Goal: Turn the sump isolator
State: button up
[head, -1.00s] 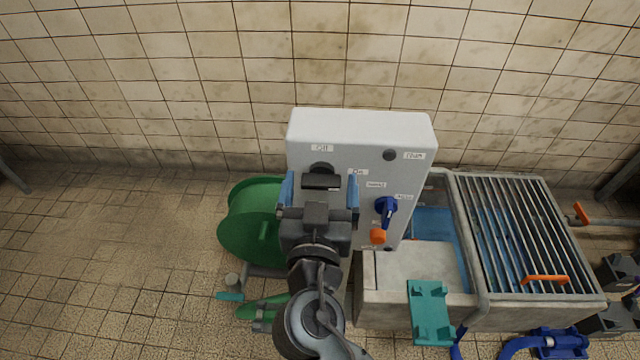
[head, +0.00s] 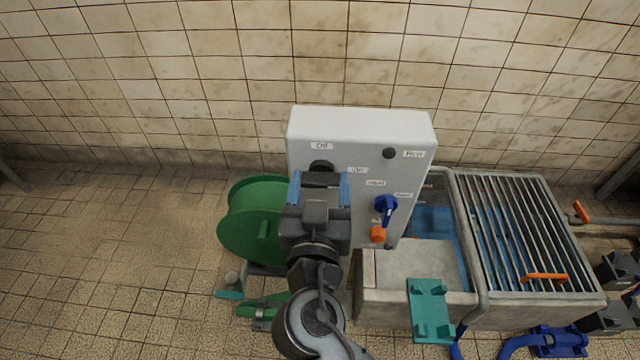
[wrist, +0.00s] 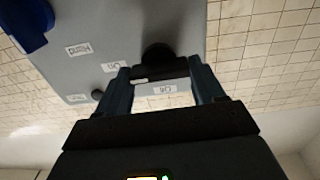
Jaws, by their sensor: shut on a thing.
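The sump isolator appears as a black rotary handle (head: 321,165) on the face of the grey control box (head: 400,135), near the small "Off" and "On" labels. My gripper (head: 320,181) is at it, with its blue fingers on either side, shut on the handle. The fingers and the gripper body hide much of the handle in the head view. In the wrist view, the isolator's dark round base (wrist: 157,54) shows just beyond the fingertips, and my gripper (wrist: 160,74) spans the handle. The handle's exact angle is hard to tell.
A blue lever switch (head: 386,206) and an orange knob (head: 378,234) sit right of my gripper on the box. A green hose reel (head: 245,222) stands at left. A grated sump (head: 525,235) and teal bracket (head: 430,310) lie at right. Open floor is at far left.

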jog(key=shift+n, duration=0.4)
jog(key=n+b, duration=0.1)
jog(key=n, duration=0.2)
jog(key=shift+w+a+n, duration=0.1)
jog(key=shift+n, duration=0.3)
jog(key=n, duration=0.4)
jog(key=shift+r+n, duration=0.1)
jog(key=shift+n, duration=0.2)
jog(key=n+p, duration=0.1)
jog(key=n, duration=0.3)
jog(key=shift+a+p, duration=0.15)
jog(key=shift+p, duration=0.25)
jog(key=shift+n+p, duration=0.75)
jog(key=shift+n, duration=1.45)
jog(key=shift+a, duration=0.1)
jog(key=o, duration=1)
jog(key=shift+f, duration=0.25)
jog(key=shift+o, duration=0.2)
jog(key=s, duration=0.7)
jog(key=shift+s+b, duration=0.4)
